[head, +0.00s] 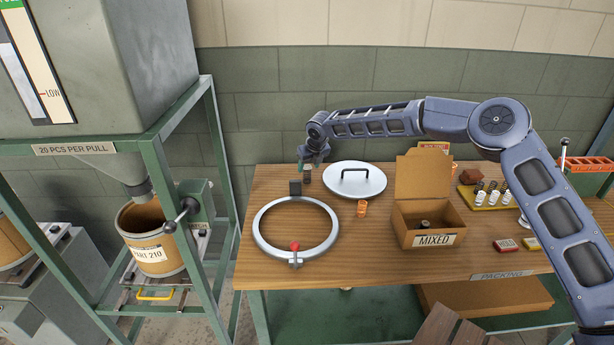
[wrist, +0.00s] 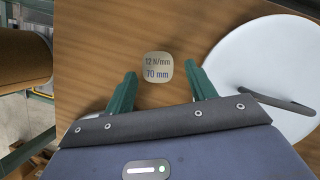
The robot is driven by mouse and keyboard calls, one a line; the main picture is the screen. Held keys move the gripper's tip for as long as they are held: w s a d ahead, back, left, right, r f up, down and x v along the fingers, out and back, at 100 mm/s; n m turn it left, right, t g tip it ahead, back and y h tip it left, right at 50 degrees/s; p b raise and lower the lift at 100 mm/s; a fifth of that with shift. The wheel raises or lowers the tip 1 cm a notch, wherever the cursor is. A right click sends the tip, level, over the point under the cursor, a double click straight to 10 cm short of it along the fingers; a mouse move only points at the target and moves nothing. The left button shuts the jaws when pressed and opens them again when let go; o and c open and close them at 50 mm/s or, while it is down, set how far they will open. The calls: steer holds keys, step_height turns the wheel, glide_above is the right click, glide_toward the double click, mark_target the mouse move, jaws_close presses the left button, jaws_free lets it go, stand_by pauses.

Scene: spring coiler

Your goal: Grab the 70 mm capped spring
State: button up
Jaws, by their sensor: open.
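The 70 mm capped spring stands on the wooden table; its pale cap (wrist: 157,67), marked "12 N/mm 70 mm", faces up in the wrist view. In the head view a small dark cylinder (head: 307,174) stands at the table's back left, just under my gripper (head: 313,156). My gripper (wrist: 163,80) is open, with its green fingers on either side of and slightly short of the cap in the wrist view. Wood shows between the cap and each fingertip. The spring's body is hidden under its cap from above.
A round white lid (head: 345,187) with a dark handle lies close to the right. A clamp ring (head: 258,239) lies in front, with a dark block (head: 295,188). An orange spring (head: 362,208), an open MIXED box (head: 430,222) and a yellow tray (head: 485,205) stand farther right.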

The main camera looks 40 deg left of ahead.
mark_target(307, 168)
steer(key=shift+a+x, duration=0.2)
steer(key=shift+x, duration=2.2)
steer(key=shift+r, duration=0.1)
steer(key=shift+c, duration=0.3)
steer(key=c, duration=1)
